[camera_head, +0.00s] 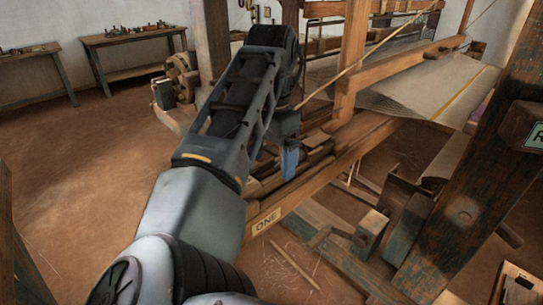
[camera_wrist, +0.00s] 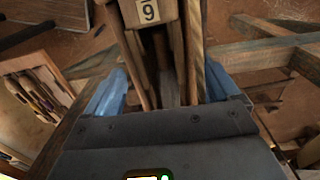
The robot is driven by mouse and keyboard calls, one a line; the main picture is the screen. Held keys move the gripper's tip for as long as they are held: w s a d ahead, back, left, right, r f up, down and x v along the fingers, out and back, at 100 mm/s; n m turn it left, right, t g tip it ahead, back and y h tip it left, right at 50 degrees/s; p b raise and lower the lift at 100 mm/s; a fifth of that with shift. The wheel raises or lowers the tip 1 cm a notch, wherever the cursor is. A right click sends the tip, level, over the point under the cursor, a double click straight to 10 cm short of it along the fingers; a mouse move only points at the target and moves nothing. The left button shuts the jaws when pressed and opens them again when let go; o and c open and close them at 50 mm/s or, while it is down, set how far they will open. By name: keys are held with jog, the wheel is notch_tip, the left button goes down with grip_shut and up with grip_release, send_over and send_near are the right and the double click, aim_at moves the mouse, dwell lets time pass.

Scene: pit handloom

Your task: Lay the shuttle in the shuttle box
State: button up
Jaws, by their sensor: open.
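My gripper (camera_head: 290,165) hangs over the near end of the loom's long wooden beam. Its two blue fingers are spread apart in the wrist view (camera_wrist: 164,75). Nothing is clearly held. I cannot make out the shuttle for certain; my arm hides part of this end of the loom in the head view.
The beam carries a label ONE (camera_head: 266,221). A thick dark post (camera_head: 470,190) stands at the right, with woven cloth (camera_head: 425,85) behind it. A tray of slim tools (camera_wrist: 35,95) lies left in the wrist view. Benches (camera_head: 135,50) stand far left; the floor there is clear.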

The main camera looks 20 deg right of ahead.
jog(key=shift+r+p, duration=0.5)
jog(key=shift+r, duration=0.35)
notch_tip(320, 180, up, 5)
dwell(0.3)
